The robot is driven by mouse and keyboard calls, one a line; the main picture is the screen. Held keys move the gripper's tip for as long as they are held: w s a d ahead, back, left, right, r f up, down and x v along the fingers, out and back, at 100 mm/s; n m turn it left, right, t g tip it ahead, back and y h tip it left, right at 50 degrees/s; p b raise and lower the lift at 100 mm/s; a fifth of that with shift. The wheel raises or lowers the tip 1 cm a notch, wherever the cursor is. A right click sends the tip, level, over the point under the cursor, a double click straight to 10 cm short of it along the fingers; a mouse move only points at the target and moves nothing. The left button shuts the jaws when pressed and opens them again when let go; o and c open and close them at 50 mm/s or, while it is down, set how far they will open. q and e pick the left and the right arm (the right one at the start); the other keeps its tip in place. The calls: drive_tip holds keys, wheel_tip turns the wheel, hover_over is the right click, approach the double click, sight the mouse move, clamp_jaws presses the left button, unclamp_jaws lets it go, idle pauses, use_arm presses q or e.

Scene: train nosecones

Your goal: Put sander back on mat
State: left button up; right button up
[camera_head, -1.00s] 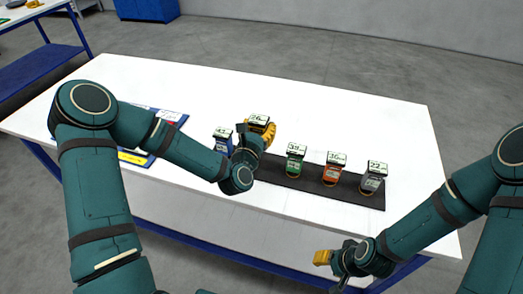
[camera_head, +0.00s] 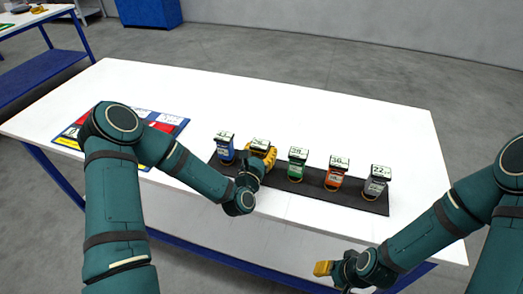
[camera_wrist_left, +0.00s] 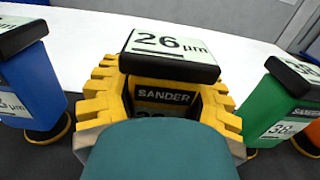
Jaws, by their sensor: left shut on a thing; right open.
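The yellow sander labelled 26 µm (camera_head: 260,145) is upright in the row, between the blue sander (camera_head: 225,150) and the green sander (camera_head: 297,165). My left gripper (camera_head: 268,158) is shut around its body; its yellow fingers flank the sander in the left wrist view, where the sander (camera_wrist_left: 170,58) shows its top label. The black mat (camera_head: 312,188) lies under the row. The sander's top lines up with its neighbours, but its base is hidden, so contact with the mat cannot be seen. My right gripper (camera_head: 323,268) is open and empty, off the table's front edge.
The orange sander (camera_head: 336,172) and grey sander (camera_head: 375,183) stand further right on the mat. A colourful board (camera_head: 172,126) lies at the left, partly behind my left arm. The white table (camera_head: 300,105) is clear behind the row.

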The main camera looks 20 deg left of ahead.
use_arm(q)
drive_tip(key=o, duration=1.1)
drive_tip(key=shift+c, duration=0.2)
drive_tip(key=shift+r, duration=0.1)
drive_tip(key=s, duration=1.2)
drive_tip(key=shift+a, duration=0.2)
